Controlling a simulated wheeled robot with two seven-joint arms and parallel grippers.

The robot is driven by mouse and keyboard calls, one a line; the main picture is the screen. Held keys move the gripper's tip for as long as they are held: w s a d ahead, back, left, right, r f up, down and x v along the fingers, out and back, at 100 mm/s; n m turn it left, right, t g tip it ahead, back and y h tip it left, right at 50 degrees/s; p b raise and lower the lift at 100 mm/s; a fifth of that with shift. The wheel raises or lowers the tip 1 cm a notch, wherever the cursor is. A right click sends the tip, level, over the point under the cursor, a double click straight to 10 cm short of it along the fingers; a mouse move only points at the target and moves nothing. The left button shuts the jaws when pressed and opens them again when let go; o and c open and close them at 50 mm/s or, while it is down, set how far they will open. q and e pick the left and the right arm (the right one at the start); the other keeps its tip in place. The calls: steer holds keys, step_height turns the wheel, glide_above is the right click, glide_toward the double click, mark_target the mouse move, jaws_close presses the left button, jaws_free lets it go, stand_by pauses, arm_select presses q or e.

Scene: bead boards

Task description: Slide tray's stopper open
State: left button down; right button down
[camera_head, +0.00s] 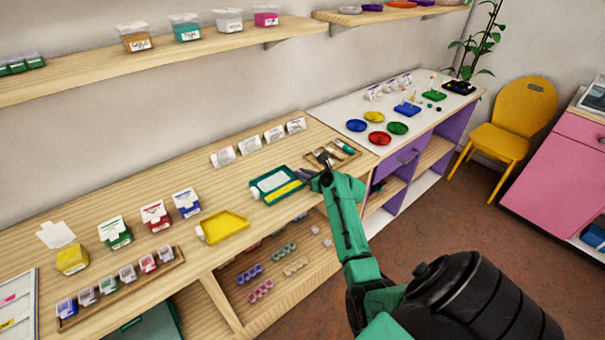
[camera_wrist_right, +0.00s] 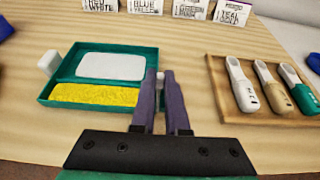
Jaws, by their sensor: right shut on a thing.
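A green tray (camera_head: 262,192) lies on the wooden counter, with a white panel and yellow contents. It also shows in the right wrist view (camera_wrist_right: 68,77), with a white block (camera_wrist_right: 47,62) at its left end. My right gripper (camera_head: 314,172) is at the tray's right end. In the right wrist view my right gripper (camera_wrist_right: 159,76) has its purple fingers close together on a small pale piece (camera_wrist_right: 159,91). The fingers hide most of that piece, so I cannot tell whether it is joined to the tray. My left gripper is not in view.
A wooden holder with several scoops (camera_wrist_right: 246,89) lies right of the gripper. A yellow tray (camera_head: 224,228) lies to the left. Small labelled boxes (camera_head: 248,146) stand behind. Bare counter lies between the green tray and the scoop holder.

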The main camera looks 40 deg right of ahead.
stand_by(0.6)
steer(key=shift+w+r, duration=0.1)
steer(key=shift+w, duration=1.45)
steer(key=c, duration=0.9)
jaws_free()
steer(key=shift+s, duration=0.1)
steer(key=v, duration=1.4)
steer(key=shift+s, duration=0.2)
